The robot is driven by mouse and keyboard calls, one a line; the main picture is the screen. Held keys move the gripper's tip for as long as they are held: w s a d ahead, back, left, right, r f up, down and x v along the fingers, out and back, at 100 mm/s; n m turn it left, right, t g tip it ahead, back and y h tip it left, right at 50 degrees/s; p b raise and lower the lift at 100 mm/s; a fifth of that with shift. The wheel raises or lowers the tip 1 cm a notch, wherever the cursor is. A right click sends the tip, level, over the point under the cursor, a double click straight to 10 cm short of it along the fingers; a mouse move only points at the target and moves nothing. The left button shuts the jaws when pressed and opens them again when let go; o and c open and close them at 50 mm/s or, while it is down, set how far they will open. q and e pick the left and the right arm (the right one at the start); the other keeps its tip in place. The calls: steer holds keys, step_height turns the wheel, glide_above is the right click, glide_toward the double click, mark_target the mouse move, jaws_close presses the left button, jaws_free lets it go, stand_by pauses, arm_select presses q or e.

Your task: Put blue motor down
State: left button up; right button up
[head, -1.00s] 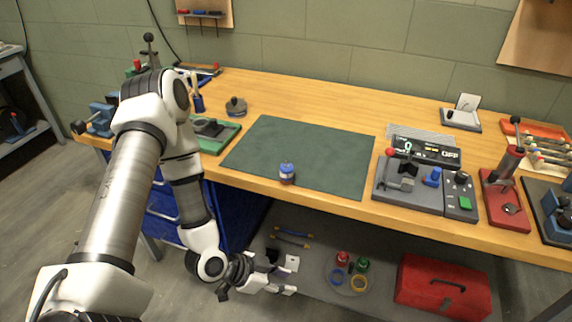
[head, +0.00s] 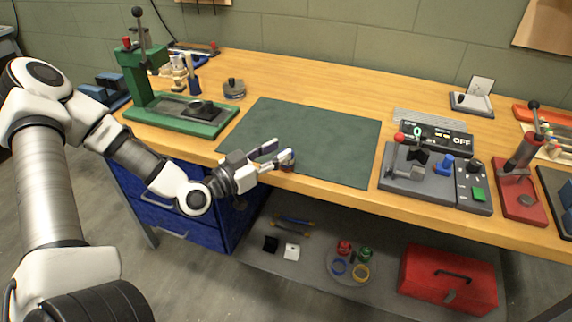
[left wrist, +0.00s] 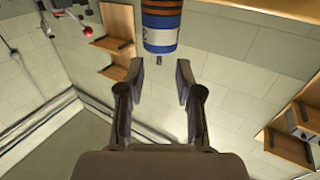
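The blue motor (left wrist: 161,28) shows in the left wrist view as a cylinder with blue and orange bands, a white label patch and a thin shaft. In the head view it stands at the front edge of the dark green mat (head: 330,135), mostly hidden by my left gripper (head: 284,152). The left gripper is open and reaches in from the left, just over the bench's front edge. In the left wrist view its fingers (left wrist: 161,78) are spread and empty, with the motor just beyond their tips. My right gripper is not in view.
A green press (head: 180,118) stands left of the mat. A grey test station (head: 408,180) with a blue part (head: 444,164) and an "OFF" display is to the right. A red toolbox (head: 448,277) lies on the shelf below. Most of the mat is clear.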

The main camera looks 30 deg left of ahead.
mark_target(287, 146)
arm_select(q)
steer(key=x, duration=0.4)
steer(key=shift+f+b, duration=0.1)
steer(key=shift+b, duration=0.3)
steer(key=shift+s, duration=0.25)
steer(key=shift+c, duration=0.4)
jaws_close()
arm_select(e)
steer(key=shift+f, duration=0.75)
arm_select(q)
steer(key=shift+w, duration=0.1)
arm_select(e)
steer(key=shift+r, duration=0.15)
